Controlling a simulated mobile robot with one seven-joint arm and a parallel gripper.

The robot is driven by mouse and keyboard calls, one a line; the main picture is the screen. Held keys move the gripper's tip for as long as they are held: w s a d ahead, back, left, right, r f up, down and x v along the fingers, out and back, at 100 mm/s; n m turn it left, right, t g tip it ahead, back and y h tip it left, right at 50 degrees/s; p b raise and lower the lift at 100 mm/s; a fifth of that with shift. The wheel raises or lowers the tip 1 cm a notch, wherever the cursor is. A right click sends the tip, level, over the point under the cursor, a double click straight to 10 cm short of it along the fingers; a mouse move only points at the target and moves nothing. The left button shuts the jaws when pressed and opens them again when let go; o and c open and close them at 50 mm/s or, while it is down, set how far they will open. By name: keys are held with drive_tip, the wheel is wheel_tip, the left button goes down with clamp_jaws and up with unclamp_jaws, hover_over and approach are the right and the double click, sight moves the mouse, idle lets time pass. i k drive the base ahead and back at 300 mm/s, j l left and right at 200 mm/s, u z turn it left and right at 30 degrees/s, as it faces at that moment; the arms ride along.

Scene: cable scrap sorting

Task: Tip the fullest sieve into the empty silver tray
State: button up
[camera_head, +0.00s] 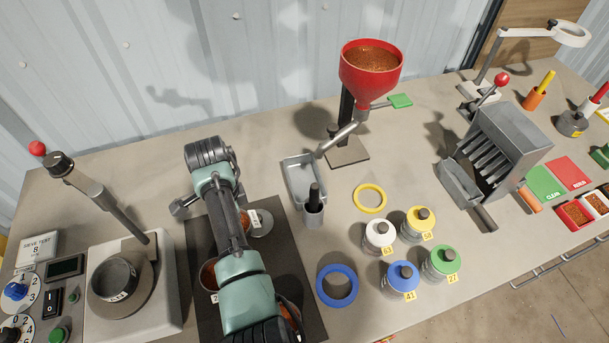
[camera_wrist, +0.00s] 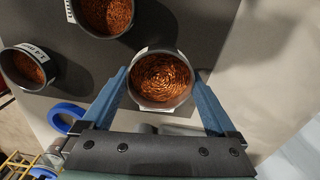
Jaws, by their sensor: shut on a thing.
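In the wrist view my gripper (camera_wrist: 160,73) has its two blue fingers on either side of a round sieve (camera_wrist: 162,88) of coppery granules, gripping it. The sieve has a pale label on its near side. Two other granule-filled sieves show there, one at the top (camera_wrist: 103,14) and a smaller-looking one at the left (camera_wrist: 24,68). In the head view my arm hides the fingers and much of the sieves; one sieve (camera_head: 207,273) peeks out left of the arm. The silver tray (camera_head: 291,176) stands right of the dark mat and looks empty.
The dark mat (camera_head: 285,275) lies under the arm. A dark-handled tool in a grey cup (camera_head: 314,211) stands at the tray's front edge. A red hopper (camera_head: 357,84) rises behind the tray. A blue ring (camera_head: 324,290), a yellow ring (camera_head: 359,204) and several lidded jars stand to the right.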

sight(301, 170)
drive_tip(key=i+l, duration=0.75)
drive_tip(key=i, duration=0.1)
